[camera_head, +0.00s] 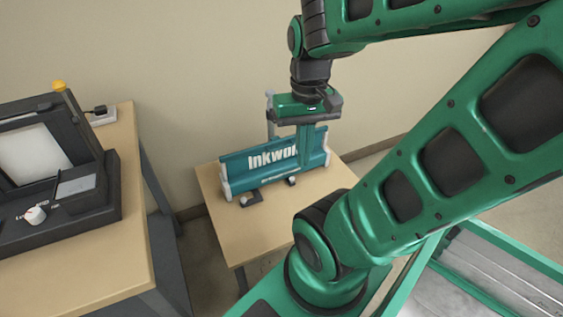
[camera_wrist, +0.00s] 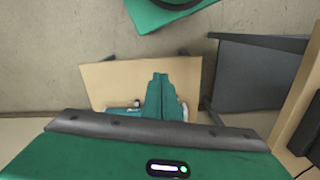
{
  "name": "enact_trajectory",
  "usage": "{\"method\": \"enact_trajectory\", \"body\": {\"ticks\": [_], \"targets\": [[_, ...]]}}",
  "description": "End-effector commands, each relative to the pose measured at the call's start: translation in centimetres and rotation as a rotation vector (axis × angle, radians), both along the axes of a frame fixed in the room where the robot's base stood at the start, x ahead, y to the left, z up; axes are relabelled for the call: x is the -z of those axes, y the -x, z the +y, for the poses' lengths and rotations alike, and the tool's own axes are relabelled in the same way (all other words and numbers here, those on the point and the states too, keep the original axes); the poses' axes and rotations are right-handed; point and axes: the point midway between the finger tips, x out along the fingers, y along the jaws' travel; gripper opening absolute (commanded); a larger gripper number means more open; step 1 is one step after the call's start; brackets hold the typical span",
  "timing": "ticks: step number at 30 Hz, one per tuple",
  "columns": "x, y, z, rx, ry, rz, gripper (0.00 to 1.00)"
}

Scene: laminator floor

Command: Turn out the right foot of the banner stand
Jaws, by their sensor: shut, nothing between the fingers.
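The banner stand is a long teal case (camera_head: 248,171) with white lettering and pale end caps, lying on a small wooden table. A dark foot (camera_head: 252,197) sticks out from its front near the left end. A second small dark foot with a pale part (camera_head: 291,181) shows lower at the front, right of the middle, close to the case. My gripper (camera_head: 306,165) points down in front of the case and hides part of the lettering. Its fingers are shut and empty. In the wrist view, the shut fingers (camera_wrist: 160,76) hide much of the stand; whether they touch it, I cannot tell.
The small table (camera_head: 214,187) has bare top around the stand. At left, a larger wooden table (camera_head: 110,262) carries a dark machine (camera_head: 85,200) with a yellow-topped post. A beige wall stands behind. A grey post (camera_head: 270,115) rises behind the stand.

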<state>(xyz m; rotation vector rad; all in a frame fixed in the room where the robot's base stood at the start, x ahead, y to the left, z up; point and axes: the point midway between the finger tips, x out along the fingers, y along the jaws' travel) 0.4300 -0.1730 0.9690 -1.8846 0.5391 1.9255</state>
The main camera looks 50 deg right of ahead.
Motion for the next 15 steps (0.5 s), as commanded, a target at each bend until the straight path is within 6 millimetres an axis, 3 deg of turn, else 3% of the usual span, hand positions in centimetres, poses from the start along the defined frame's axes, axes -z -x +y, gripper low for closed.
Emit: {"method": "enact_trajectory", "body": {"ticks": [13,15], "targets": [[0.00,0.00,0.00,0.000,0.000,0.000,0.00],[0.01,-0.03,-0.02,0.000,0.000,0.000,0.14]]}}
